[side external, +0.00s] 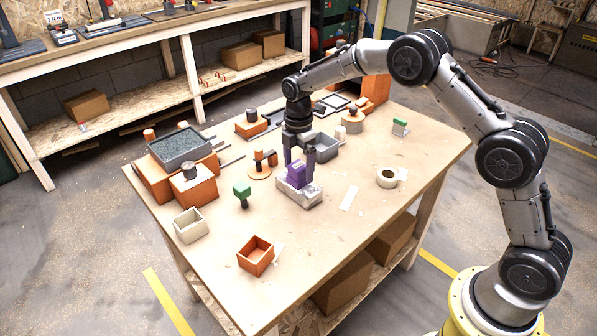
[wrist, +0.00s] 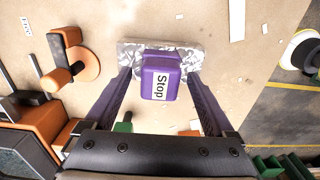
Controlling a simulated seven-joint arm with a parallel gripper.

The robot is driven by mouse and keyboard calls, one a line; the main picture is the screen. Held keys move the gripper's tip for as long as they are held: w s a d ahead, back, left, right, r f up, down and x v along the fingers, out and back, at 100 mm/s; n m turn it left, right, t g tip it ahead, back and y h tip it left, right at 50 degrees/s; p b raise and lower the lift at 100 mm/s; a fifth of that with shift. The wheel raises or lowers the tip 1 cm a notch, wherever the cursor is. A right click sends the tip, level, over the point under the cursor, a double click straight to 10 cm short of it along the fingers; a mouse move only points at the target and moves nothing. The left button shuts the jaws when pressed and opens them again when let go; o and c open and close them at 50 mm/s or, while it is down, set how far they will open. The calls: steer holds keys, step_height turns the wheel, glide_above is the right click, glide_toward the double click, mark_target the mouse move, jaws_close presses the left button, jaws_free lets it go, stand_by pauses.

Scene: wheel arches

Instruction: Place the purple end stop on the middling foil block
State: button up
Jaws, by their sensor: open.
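The purple end stop (wrist: 161,78), with a white "Stop" label, rests on a silvery foil block (wrist: 190,62). In the side external view the end stop (side external: 296,174) sits on top of the foil block (side external: 299,194). My gripper (side external: 300,166) is directly over it, pointing down. In the wrist view my gripper's two purple fingers (wrist: 161,80) stand on either side of the end stop with gaps, open. No other foil block is clearly seen, so I cannot compare sizes.
A green-topped piece (side external: 242,191), an orange open box (side external: 256,254) and a pale open box (side external: 189,225) stand in front and left. A grey bin (side external: 325,149) is just behind my gripper. A tape roll (side external: 387,178) is right. The table's front right is clear.

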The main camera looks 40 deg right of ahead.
mark_target(299, 165)
steer(key=s+r+m+t, duration=0.15)
steer(key=s+r, duration=0.25)
steer(key=r, duration=0.5)
steer(key=s+r+m, duration=0.3)
steer(key=s+r, duration=0.1)
steer(key=r, duration=0.6)
steer(key=s+r+m+t, duration=0.2)
steer(key=s+r+m, duration=0.25)
steer(key=s, duration=0.55)
steer(key=s+f+m+t, duration=0.1)
steer(key=s+m, duration=0.3)
steer(key=s, duration=0.5)
steer(key=s+d+f+m+t, duration=0.1)
steer(key=s+f+m, duration=0.2)
steer(key=s, duration=0.6)
steer(key=shift+s+m, duration=0.3)
steer(key=shift+m, duration=0.7)
